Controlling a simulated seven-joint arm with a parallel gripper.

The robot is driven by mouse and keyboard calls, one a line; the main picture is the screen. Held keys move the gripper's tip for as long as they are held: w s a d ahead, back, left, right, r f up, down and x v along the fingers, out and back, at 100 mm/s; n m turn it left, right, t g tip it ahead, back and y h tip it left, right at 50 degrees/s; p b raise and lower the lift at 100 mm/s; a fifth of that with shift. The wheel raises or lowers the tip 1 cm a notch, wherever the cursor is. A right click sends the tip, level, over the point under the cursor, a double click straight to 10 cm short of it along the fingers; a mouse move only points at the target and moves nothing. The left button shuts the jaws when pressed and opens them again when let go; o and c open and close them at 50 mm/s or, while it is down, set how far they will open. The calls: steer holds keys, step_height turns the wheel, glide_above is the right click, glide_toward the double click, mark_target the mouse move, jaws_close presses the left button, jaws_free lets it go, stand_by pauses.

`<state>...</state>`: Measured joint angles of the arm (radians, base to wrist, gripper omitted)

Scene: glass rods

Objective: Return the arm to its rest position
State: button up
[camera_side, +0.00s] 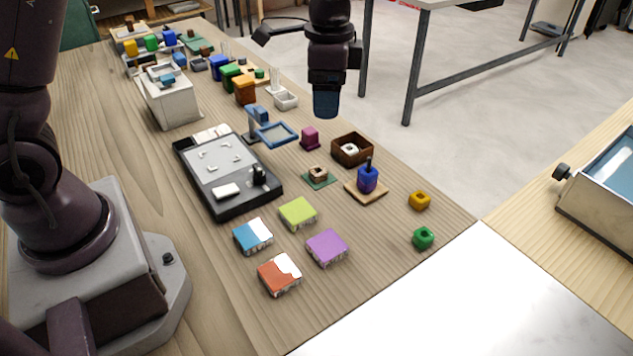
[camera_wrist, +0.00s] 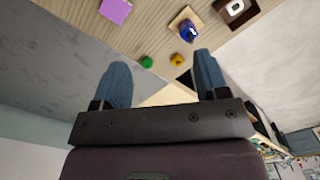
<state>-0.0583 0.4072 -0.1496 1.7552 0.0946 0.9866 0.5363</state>
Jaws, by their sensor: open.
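My gripper (camera_side: 326,104) hangs in the air above the far edge of the table (camera_side: 90,85) in the side view, pointing down. In the wrist view my gripper (camera_wrist: 160,78) shows two blue fingers spread apart with nothing between them. It touches no object. Parts of my arm also stand at the left of the side view.
Below and around are a brown box (camera_side: 352,149), a magenta block (camera_side: 310,137), a blue bottle-like piece on a wooden base (camera_side: 368,181), a blue-framed stand (camera_side: 277,134) and a black tray (camera_side: 232,205). Yellow (camera_side: 419,200) and green (camera_side: 423,238) pieces lie near the right edge.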

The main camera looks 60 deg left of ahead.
steer(key=s+a+r+n+t, duration=0.1)
steer(key=s+r, duration=0.4)
steer(key=s, duration=0.5)
steer(key=s+a+r+n+t, duration=0.1)
steer(key=s+r+n+t, duration=0.3)
steer(key=s, duration=0.7)
step_height(320, 180, up, 2)
steer(key=n, duration=0.2)
steer(key=shift+n+t, duration=0.3)
